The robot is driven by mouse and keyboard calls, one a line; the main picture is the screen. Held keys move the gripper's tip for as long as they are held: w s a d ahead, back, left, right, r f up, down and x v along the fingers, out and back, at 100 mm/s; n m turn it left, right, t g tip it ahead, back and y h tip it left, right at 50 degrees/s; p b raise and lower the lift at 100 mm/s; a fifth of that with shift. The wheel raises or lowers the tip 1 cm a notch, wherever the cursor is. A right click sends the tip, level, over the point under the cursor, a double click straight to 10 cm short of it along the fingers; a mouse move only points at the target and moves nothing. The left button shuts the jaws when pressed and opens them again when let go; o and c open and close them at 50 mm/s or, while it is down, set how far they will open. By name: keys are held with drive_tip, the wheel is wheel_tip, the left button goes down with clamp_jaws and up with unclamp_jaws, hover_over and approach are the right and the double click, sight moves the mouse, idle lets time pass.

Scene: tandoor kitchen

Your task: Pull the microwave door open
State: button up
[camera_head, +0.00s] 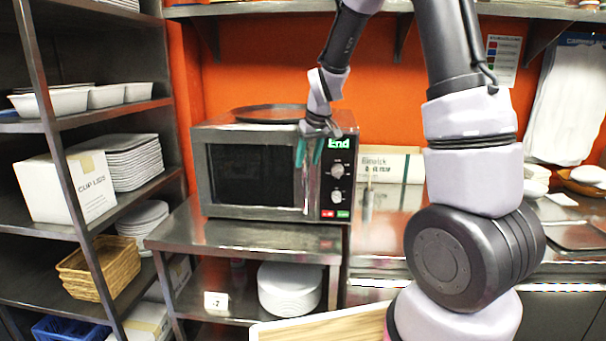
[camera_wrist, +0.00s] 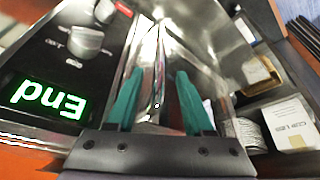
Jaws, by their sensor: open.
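The microwave (camera_head: 272,170) stands on a metal table, with its dark-windowed door (camera_head: 250,176) looking shut. Its upright silver handle (camera_head: 306,190) is on the door's right side, beside the knobs and the green "End" display (camera_head: 339,142). My gripper (camera_head: 309,152) is at the upper part of the handle, teal fingers pointing down. In the wrist view, the handle (camera_wrist: 160,55) runs between the two open fingers of my gripper (camera_wrist: 158,90), with a gap showing on each side. Whether a finger touches the handle is unclear.
A dark round pan (camera_head: 268,114) lies on top of the microwave. A shelf rack (camera_head: 70,190) with bowls, plates and a basket stands close on the left. A white box (camera_head: 390,165) is on the counter to the right. A wooden board (camera_head: 325,328) shows at the bottom.

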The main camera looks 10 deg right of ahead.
sight(306, 167)
drive_tip(key=x, duration=0.6)
clamp_jaws()
idle(1.4)
